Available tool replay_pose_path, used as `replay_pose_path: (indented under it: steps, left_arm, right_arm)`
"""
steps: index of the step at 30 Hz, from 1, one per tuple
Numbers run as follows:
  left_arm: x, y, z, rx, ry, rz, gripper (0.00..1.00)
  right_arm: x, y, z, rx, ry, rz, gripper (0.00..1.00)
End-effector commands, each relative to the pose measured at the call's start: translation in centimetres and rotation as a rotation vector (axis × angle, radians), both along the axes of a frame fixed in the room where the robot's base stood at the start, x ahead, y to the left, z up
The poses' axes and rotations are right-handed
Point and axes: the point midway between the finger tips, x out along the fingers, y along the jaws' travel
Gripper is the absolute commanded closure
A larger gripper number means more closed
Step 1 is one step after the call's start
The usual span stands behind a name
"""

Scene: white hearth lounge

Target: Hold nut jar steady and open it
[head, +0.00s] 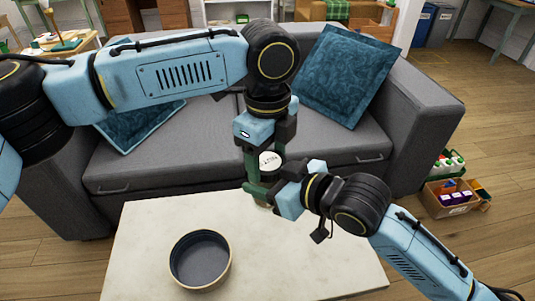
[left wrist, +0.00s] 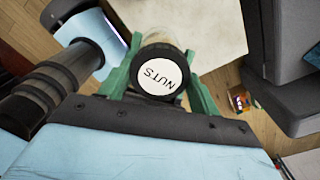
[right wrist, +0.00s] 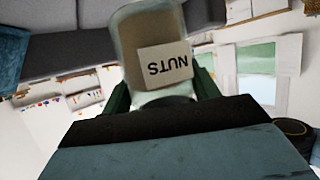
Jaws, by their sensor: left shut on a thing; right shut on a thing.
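The nut jar (right wrist: 160,40) is clear with tan contents and a NUTS label in the right wrist view. Its dark round lid (left wrist: 160,72) has a white NUTS disc on top, also seen in the head view (head: 269,160). My left gripper (head: 264,163) comes down from above, with its green fingers shut on the lid from both sides. My right gripper (head: 262,190) reaches in from the right, shut around the jar's body. The jar looks upright over the table's far part. The grippers hide much of its body, and I cannot tell whether its base touches the table.
The pale table (head: 150,235) carries a round, dark-lined tray (head: 200,260) at the front left. The rest of its top is clear. A grey sofa (head: 140,165) with blue cushions (head: 348,75) stands behind it. A box of goods (head: 455,198) is on the floor at right.

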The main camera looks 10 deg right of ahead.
Motion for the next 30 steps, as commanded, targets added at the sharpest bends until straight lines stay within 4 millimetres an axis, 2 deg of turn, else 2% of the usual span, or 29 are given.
replay_pose_path:
  steps: [5,12,17,30]
  left_arm:
    - [-0.01,-0.01,-0.01,-0.001,0.001,0.035,0.65]
    - [-0.05,-0.02,-0.03,0.000,0.003,0.367,0.65]
    - [-0.03,0.00,0.01,0.000,0.001,0.536,0.65]
    - [0.00,0.01,0.04,0.001,0.000,0.536,0.65]
  right_arm:
    - [0.02,0.00,0.09,0.001,-0.001,0.000,1.00]
    - [0.02,0.00,0.08,0.001,-0.001,0.000,1.00]
    - [0.02,0.00,0.08,0.001,-0.001,0.000,1.00]
    - [0.02,0.00,0.08,0.001,-0.002,0.000,1.00]
